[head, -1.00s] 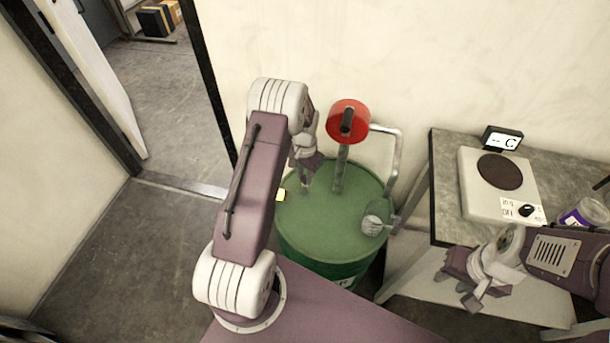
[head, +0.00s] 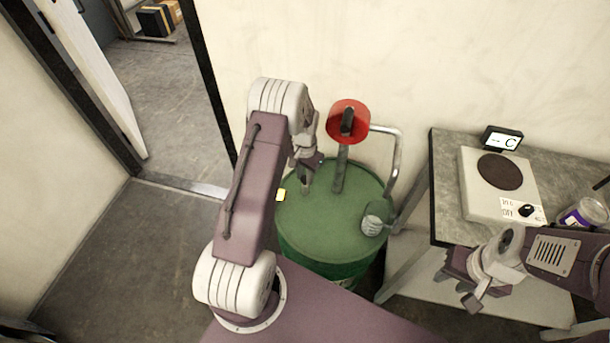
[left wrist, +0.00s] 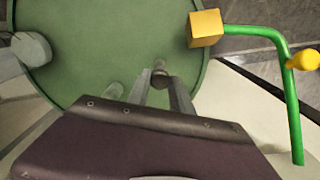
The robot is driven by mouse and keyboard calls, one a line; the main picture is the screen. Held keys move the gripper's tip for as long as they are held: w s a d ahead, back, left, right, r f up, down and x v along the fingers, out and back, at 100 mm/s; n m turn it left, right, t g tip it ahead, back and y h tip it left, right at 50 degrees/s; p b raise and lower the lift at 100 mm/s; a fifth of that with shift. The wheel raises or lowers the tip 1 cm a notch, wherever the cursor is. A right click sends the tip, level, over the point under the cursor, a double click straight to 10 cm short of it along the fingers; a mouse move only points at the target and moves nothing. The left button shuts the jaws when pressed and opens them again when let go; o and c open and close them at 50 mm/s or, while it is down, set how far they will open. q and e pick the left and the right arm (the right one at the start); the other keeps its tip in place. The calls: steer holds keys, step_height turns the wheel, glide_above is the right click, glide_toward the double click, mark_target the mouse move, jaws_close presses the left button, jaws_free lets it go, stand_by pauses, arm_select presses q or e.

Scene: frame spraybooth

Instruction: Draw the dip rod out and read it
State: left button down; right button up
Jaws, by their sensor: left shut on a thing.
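A green drum (head: 310,225) stands at the middle, and its top fills much of the left wrist view (left wrist: 100,45). My left gripper (head: 305,186) is low over the drum top, left of the grey post. In the left wrist view its fingers (left wrist: 157,84) close on a small round dark end (left wrist: 161,80), which looks like the top of the dip rod. The rest of the rod and any marks on it are hidden. My right gripper (head: 468,290) hangs in front of the side table, away from the drum; its jaw gap is unclear.
A red-headed pump (head: 348,122) on a grey post rises from the drum, with a curved pipe (head: 397,155) beside it. A yellow block with a green bent tube (left wrist: 285,75) lies at the drum rim. A hot plate (head: 478,200) and small display (head: 502,138) stand on the right table.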

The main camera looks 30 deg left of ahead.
arm_select(q)
step_height(320, 180, up, 29)
steer(key=p, duration=2.1)
steer(key=shift+r, duration=0.1)
steer(key=c, duration=1.1)
jaws_free()
step_height(320, 180, up, 9)
steer(key=shift+r+b, duration=0.1)
steer(key=shift+b, duration=0.4)
